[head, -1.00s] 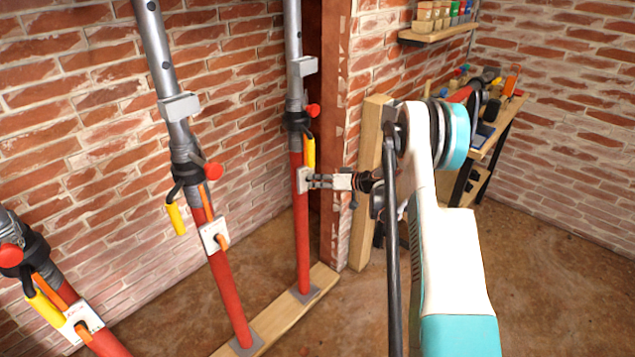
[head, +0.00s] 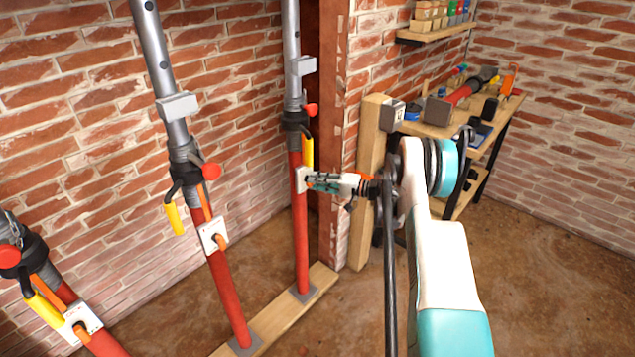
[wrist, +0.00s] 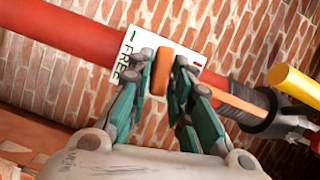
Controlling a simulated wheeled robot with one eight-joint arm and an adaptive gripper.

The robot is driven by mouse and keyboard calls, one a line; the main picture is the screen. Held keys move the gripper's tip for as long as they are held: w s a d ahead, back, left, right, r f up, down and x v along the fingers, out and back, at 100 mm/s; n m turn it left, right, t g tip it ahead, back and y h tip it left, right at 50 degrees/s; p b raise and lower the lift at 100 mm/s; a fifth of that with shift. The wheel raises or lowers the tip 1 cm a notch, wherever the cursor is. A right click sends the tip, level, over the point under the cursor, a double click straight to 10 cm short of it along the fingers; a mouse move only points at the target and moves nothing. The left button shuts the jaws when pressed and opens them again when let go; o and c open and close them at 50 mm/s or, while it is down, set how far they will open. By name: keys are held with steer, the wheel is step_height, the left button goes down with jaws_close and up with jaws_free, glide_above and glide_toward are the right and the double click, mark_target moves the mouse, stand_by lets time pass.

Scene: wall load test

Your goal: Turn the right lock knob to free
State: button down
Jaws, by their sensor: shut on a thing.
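The right prop (head: 301,230) is a red tube with a grey upper tube. Its white lock plate (wrist: 125,50) reads FREE in green, with a green mark on one side and a red mark (wrist: 197,65) on the other. An orange lock knob (wrist: 162,70) stands on the plate, lying roughly across the tube. My gripper (wrist: 161,76) is shut on the knob, one teal finger on each side. In the head view my gripper (head: 309,180) reaches the plate from the right and hides the knob. The rest of the plate's lettering is covered by a finger.
The middle prop (head: 228,290) and left prop (head: 105,343) stand to the left. A yellow handle (wrist: 294,84) hangs near the right prop's collar. A wooden post (head: 370,160) and a workbench (head: 508,105) with tools stand right of it. Floor is clear at the right.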

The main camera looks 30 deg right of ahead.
steer(key=shift+f+m+t, duration=0.15)
steer(key=shift+m+t, duration=0.15)
steer(key=shift+m, duration=0.6)
steer(key=c, duration=1.6)
jaws_free()
steer(key=shift+o, duration=0.2)
steer(key=v, duration=1.2)
steer(key=shift+f, duration=0.2)
steer(key=shift+w+d, duration=0.15)
